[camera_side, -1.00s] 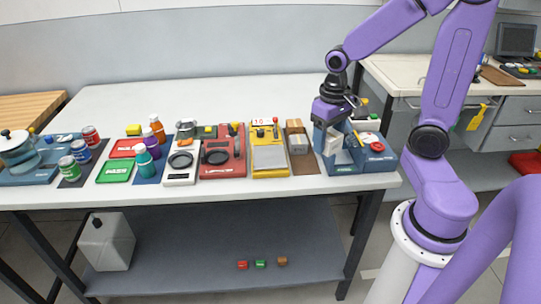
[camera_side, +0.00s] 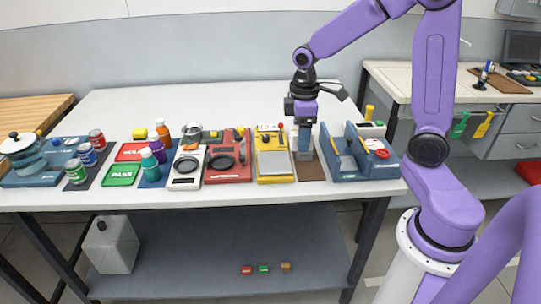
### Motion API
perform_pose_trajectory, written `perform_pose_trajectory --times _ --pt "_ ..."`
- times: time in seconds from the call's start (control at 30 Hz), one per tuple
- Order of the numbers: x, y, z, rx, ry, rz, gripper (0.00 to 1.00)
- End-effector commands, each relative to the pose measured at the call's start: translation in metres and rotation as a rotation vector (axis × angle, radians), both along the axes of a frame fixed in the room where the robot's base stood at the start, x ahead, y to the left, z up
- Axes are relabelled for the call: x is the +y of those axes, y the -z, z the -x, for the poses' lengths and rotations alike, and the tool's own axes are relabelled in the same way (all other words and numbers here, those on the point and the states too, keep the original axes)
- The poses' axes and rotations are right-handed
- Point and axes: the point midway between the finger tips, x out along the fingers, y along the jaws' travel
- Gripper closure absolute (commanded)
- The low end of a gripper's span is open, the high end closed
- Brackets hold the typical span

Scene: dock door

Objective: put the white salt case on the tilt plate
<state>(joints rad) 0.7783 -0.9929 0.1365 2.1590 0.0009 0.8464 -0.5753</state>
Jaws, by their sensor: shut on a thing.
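My gripper (camera_side: 304,147) points straight down over the brown mat (camera_side: 312,172) and is shut on the white salt case (camera_side: 303,156). The case is small and pale, and the fingers hide much of it. I cannot tell whether it still touches the mat. The tilt plate (camera_side: 273,164), a grey plate in a yellow frame, lies just left of the mat. Nothing shows on the grey plate.
A blue fixture (camera_side: 350,172) with upright walls and a red knob stands close on the right. Left of the yellow frame are a red device (camera_side: 228,170), a white scale (camera_side: 186,178) and several bottles. The back of the table is clear.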

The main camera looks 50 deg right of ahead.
Motion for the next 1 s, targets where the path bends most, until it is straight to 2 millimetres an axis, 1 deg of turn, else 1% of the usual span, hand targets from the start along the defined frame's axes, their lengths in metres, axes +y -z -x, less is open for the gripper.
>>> perform_pose_trajectory --times 0.03,0.37,0.4,0.6,0.7,1.0 --pt "-0.001 0.005 -0.009 0.002 0.003 0.001 0.78" --pt "-0.007 0.03 -0.064 0.001 0.005 0.0 0.78" --pt "-0.007 0.035 -0.069 0.003 0.005 0.0 0.78" --pt "-0.009 0.063 -0.091 0.001 0.004 0.0 0.78" --pt "-0.009 0.073 -0.1 0.001 0.003 0.001 0.78" --pt "-0.011 0.089 -0.114 0.0 0.004 0.0 0.78"
